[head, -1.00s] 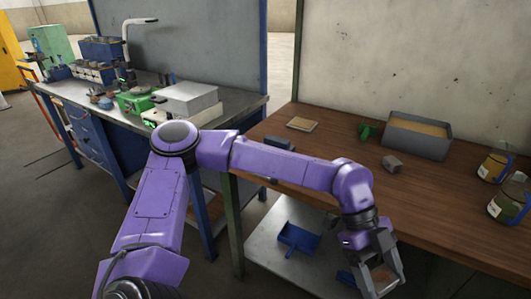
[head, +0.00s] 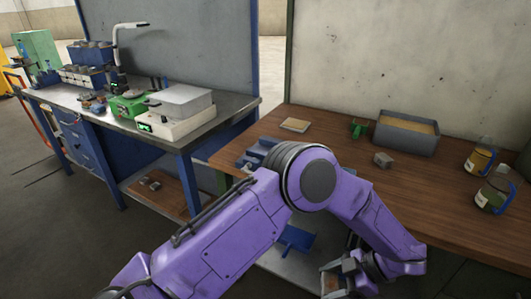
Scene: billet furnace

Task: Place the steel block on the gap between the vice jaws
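My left gripper (head: 343,284) is low at the bottom edge, in front of the bench and well apart from the block. It looks open and empty, its tips near the picture's edge. My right gripper is not in view.
The wooden bench (head: 455,205) also holds a grey bin (head: 405,136), a green part (head: 357,129), a flat tan piece (head: 295,125) and two jars (head: 479,157) at the right. A metal workbench (head: 229,105) with equipment stands at the left. Bench space around the block is clear.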

